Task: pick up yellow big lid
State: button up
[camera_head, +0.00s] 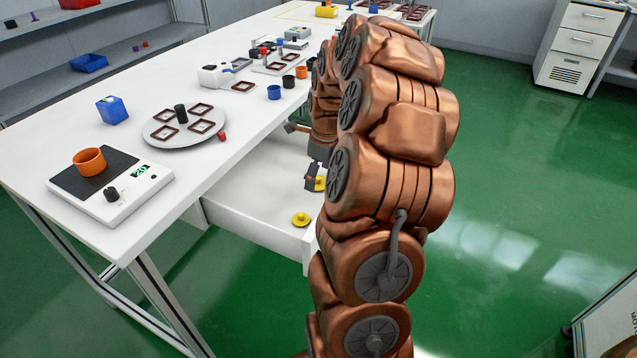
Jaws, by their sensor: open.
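Two yellow lids are in the open white drawer (255,200) under the long table. One yellow lid (301,220), round with a small knob on top, lies near the drawer's front corner. Another yellow lid (321,184) lies farther back, partly hidden by my gripper and arm. I cannot tell which of the two is bigger. My gripper (311,181) is dark, points down and is open. It is over or beside the farther lid; I cannot tell if it touches it. My copper-coloured arm covers the drawer's right side.
On the white table (60,215) stand a scale (120,199) with an orange cup (89,161), a round plate (160,137) with brown square frames, a blue box (112,110) and several small cups. The drawer's left part is clear.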

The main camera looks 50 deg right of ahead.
jog(key=shift+f, duration=0.3)
jog(key=c, duration=0.9)
jog(key=shift+a, duration=0.1)
jog(key=shift+c, duration=0.3)
